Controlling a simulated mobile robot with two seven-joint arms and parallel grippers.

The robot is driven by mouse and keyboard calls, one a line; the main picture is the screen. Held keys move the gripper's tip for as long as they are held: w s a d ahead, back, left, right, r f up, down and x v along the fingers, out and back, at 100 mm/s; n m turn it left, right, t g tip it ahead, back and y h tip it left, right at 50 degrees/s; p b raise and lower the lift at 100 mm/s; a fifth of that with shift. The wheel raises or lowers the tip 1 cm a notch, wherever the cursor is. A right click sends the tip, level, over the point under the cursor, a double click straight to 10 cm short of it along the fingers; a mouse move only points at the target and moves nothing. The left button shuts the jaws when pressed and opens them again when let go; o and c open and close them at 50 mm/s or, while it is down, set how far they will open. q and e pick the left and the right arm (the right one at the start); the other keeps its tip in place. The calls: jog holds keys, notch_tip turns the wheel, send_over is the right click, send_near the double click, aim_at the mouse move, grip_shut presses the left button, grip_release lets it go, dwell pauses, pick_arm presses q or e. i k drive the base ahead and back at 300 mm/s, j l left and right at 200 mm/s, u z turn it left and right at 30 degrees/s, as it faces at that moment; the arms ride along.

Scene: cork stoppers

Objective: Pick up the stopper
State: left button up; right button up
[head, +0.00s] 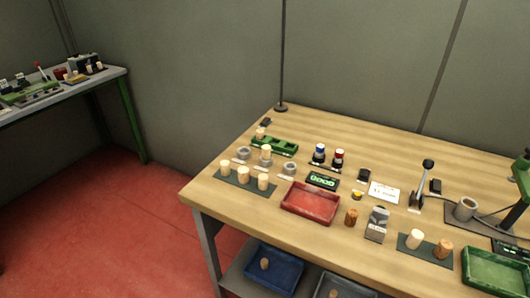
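Several cork stoppers stand on the wooden workbench (235,203). Pale stoppers, such as the middle one (243,175), stand in a row on a dark mat (226,179) at the left. Another pale stopper (266,151) stands behind them, and one (261,133) is at the green holder (283,148). A brown stopper (351,216) stands right of the red tray (311,203). A pale stopper (415,238) and a brown stopper (444,249) stand on the right dark mat (427,252). Which stopper is meant, I cannot tell. Neither of my grippers is in view.
A green tray (494,274) is at the front right. A blue bin (274,269) sits on the lower shelf. Red floor (110,225) is open at left.

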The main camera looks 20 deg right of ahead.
aim_at(266, 149)
jog(key=z, duration=0.25)
jog(key=i+j+z, duration=0.2)
jog(key=z, duration=0.15)
jog(key=i+j+z, duration=0.1)
jog(key=j+z, duration=0.25)
jog(key=i+j+z, duration=0.1)
jog(key=j, duration=0.55)
jog(key=i+j+z, duration=0.15)
jog(key=j, duration=0.2)
